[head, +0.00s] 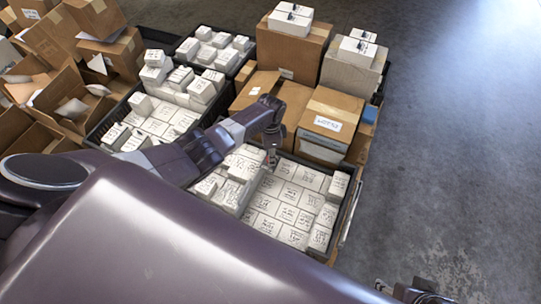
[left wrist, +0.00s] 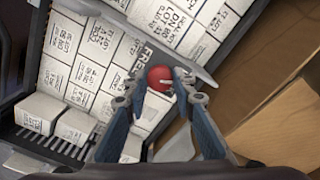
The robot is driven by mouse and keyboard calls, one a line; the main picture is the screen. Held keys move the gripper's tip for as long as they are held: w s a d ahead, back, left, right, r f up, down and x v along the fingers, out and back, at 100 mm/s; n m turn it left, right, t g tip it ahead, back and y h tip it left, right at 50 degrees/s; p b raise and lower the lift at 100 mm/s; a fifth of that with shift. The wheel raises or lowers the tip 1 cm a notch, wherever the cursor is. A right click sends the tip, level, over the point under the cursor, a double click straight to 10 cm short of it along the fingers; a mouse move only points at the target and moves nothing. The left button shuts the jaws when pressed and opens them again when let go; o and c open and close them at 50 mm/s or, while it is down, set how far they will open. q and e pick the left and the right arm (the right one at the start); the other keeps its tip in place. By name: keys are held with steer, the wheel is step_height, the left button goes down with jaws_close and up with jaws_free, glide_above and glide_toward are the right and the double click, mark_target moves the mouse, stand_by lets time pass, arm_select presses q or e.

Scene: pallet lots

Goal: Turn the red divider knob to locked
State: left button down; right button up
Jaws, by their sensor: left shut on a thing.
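The red divider knob (left wrist: 159,78) is round, with a pale pointer mark on its lower part, in the left wrist view. My left gripper (left wrist: 160,88) has a dark finger on each side of it and is shut on it. Lettering that looks like "FREE" is just above-left of the knob; a grey divider strip (left wrist: 195,72) runs beside it. In the head view my left gripper (head: 271,152) is over the near crate (head: 343,212), and the knob is mostly hidden there. Part of my right gripper (head: 420,293) shows at the bottom right edge; its jaws are unclear.
White labelled boxes (head: 290,193) fill the near crate. Brown cartons (head: 330,120) stand right behind it. More crates of white boxes (head: 165,120) are at the left, with open cartons (head: 60,100) beyond. Bare grey floor (head: 450,140) lies to the right.

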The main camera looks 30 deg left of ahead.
stand_by(0.3)
arm_select(q)
steer(key=c, duration=1.6)
jaws_free()
steer(key=shift+r, duration=0.1)
step_height(320, 180, up, 12)
